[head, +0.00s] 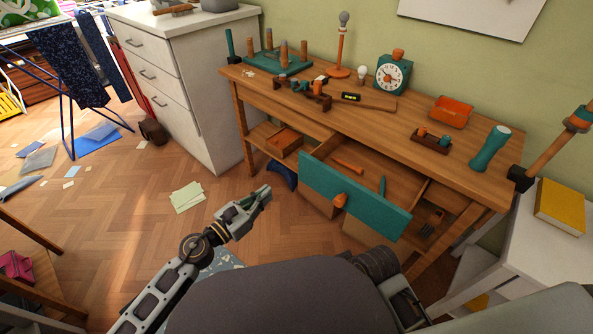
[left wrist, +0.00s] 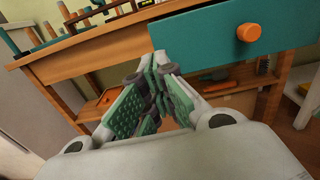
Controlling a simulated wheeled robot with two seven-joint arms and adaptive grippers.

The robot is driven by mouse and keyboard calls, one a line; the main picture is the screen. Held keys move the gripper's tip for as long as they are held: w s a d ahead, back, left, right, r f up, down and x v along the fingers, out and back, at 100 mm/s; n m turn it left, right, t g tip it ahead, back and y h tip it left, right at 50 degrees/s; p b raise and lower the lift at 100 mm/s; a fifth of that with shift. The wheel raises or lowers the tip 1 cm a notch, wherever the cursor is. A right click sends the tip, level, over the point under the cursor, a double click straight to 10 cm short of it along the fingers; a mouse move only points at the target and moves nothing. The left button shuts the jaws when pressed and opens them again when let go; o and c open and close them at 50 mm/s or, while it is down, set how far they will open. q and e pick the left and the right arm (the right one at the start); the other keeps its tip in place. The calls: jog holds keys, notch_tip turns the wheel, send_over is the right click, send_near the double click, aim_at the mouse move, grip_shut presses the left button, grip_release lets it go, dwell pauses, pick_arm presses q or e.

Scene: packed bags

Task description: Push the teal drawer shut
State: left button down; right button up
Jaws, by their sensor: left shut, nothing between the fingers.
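The teal drawer (head: 342,190) stands pulled out from the front of the wooden workbench (head: 410,132), with an orange knob (head: 340,200) on its face. An orange tool and a teal item show inside it. In the left wrist view the teal front (left wrist: 212,38) and its orange knob (left wrist: 249,32) are at the upper right. My left gripper (head: 267,194) is shut and empty, left of the drawer front and apart from it in the head view. Its fingers (left wrist: 155,60) meet in the left wrist view, left of the knob. My right gripper is not clearly visible.
The bench top holds a clock (head: 392,75), a lamp (head: 341,45) and an orange box (head: 451,111). A white cabinet (head: 185,90) stands to the left, a white side table with a yellow book (head: 562,206) to the right. Papers (head: 187,197) lie on the floor.

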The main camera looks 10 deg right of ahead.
pick_arm(q)
jog(key=shift+s+f, duration=0.1)
jog(key=shift+f, duration=0.05)
jog(key=shift+d, duration=0.2)
send_near(302, 165)
jog(key=x, duration=0.5)
jog(key=shift+p, duration=0.35)
jog(key=shift+x, duration=1)
jog(key=shift+d, duration=0.1)
